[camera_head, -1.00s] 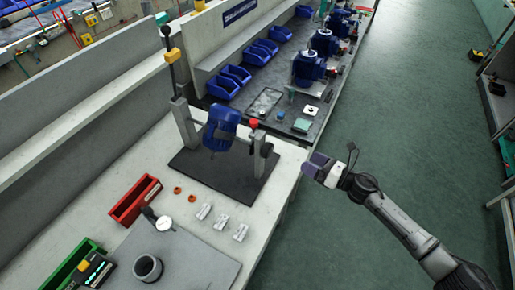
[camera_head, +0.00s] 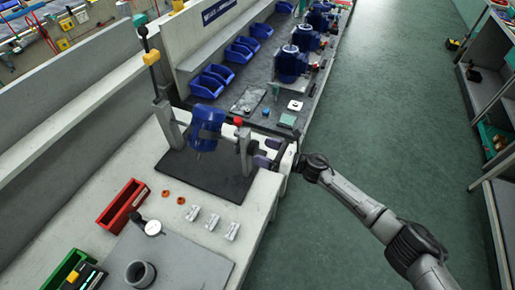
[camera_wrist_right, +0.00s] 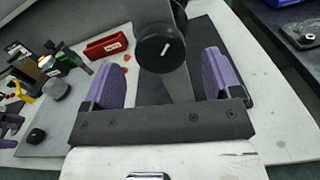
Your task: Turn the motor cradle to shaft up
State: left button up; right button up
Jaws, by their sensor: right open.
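The motor cradle holds a blue motor (camera_head: 207,121) between two grey posts on a dark base plate (camera_head: 215,178). The motor sits tilted, and I cannot clearly tell which way its shaft points. A lever with a yellow block (camera_head: 151,58) rises by the left post, and a red button (camera_head: 238,121) tops the right side. My right gripper (camera_head: 268,153) is beside the right post. In the right wrist view, a round black knob (camera_wrist_right: 161,48) with a white mark lies ahead between the open purple fingers (camera_wrist_right: 162,76), with clear gaps on both sides. My left gripper is not in view.
A red bin (camera_head: 123,205), orange rings, white blocks (camera_head: 212,222) and a grey plate with a dark ring (camera_head: 140,273) are on the bench. Blue bins (camera_head: 213,80) and more motors stand on the far bench. The green floor at right is open.

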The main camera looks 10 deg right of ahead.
aim_at(257, 148)
jog(key=shift+x, duration=1.55)
jog(key=c, duration=1.3)
